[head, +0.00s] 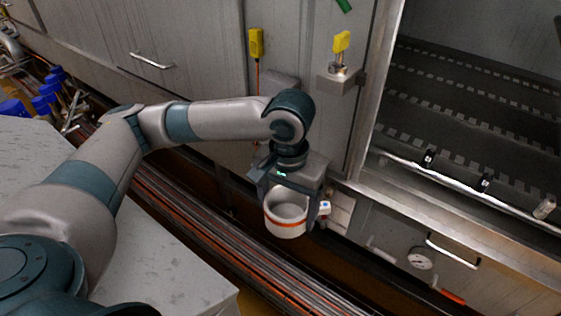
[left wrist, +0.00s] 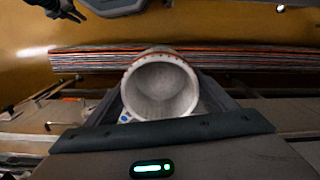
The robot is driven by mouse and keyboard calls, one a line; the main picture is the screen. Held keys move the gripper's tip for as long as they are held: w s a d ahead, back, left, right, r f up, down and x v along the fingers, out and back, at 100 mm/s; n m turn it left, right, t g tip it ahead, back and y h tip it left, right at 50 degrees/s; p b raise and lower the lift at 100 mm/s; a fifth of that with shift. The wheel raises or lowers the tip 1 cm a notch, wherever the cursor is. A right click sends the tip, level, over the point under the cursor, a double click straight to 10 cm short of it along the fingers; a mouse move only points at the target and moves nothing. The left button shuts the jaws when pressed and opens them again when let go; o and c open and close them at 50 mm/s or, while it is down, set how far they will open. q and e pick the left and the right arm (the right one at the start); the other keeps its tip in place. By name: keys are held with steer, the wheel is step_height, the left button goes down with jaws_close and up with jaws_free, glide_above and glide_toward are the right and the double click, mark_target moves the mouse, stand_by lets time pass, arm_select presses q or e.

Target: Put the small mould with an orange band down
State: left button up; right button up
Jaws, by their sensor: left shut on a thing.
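The small mould with an orange band (head: 286,222) is a white round cup with an open top. My left gripper (head: 292,208) is shut on it, with a finger on either side, and holds it in the air above the floor pipes. The mould stands roughly upright. In the left wrist view, the mould (left wrist: 160,88) shows its hollow, empty inside between the two fingers. My right gripper is not clearly in the head view; a dark gripper-like part shows at the top left of the left wrist view, too partly to read.
A bundle of pipes (head: 190,222) runs along the floor below. A grey worktop (head: 165,275) lies at the lower left. A steel cabinet wall (head: 190,50) stands behind. A dark conveyor with a metal rail (head: 455,190) is at the right, above a gauge (head: 420,258).

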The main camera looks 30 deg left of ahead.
steer(key=shift+s, duration=0.1)
arm_select(q)
steer(key=m+p, duration=0.1)
steer(key=a+m+p, duration=0.1)
steer(key=shift+a+r+m, duration=0.15)
steer(key=shift+r+m, duration=0.15)
steer(key=shift+r, duration=0.1)
steer(key=s+a+r+m+p, duration=0.2)
steer(key=a+m+p, duration=0.7)
steer(key=m, duration=0.6)
steer(key=shift+s+a+r+p, duration=0.2)
steer(key=shift+a+r+p, duration=0.3)
steer(key=shift+a, duration=0.75)
arm_select(e)
steer(key=s+d+g, duration=0.1)
steer(key=s+d, duration=0.1)
steer(key=s, duration=0.7)
steer(key=s+d+g, duration=0.2)
steer(key=s, duration=0.7)
steer(key=shift+s+d+f+h, duration=0.2)
steer(key=shift+s+f+h, duration=0.1)
steer(key=shift+f, duration=0.05)
arm_select(q)
steer(key=shift+r, duration=0.1)
